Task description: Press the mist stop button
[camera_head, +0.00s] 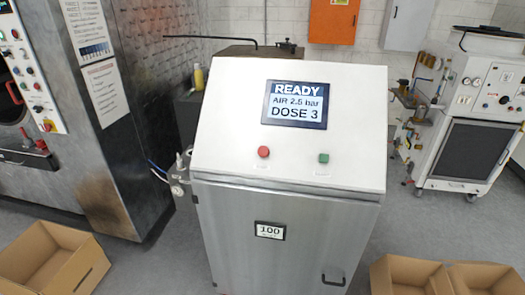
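A white and steel machine (285,100) stands in the middle of the view, with a sloped top panel. A round red button (264,152) sits on the lower part of that panel, left of centre. A green button (324,158) sits to its right. Small labels below both buttons are too faint to read surely. The dark display (295,104) above them reads READY, AIR 2.5 bar, DOSE 3. My gripper is not in view, and nothing covers the buttons.
A large steel machine (110,130) with its own control panel stands at left. A white unit (470,110) with gauges and hoses stands at right. Open cardboard boxes lie on the floor at lower left (85,272) and lower right (405,275). A small plate (270,231) reads 100.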

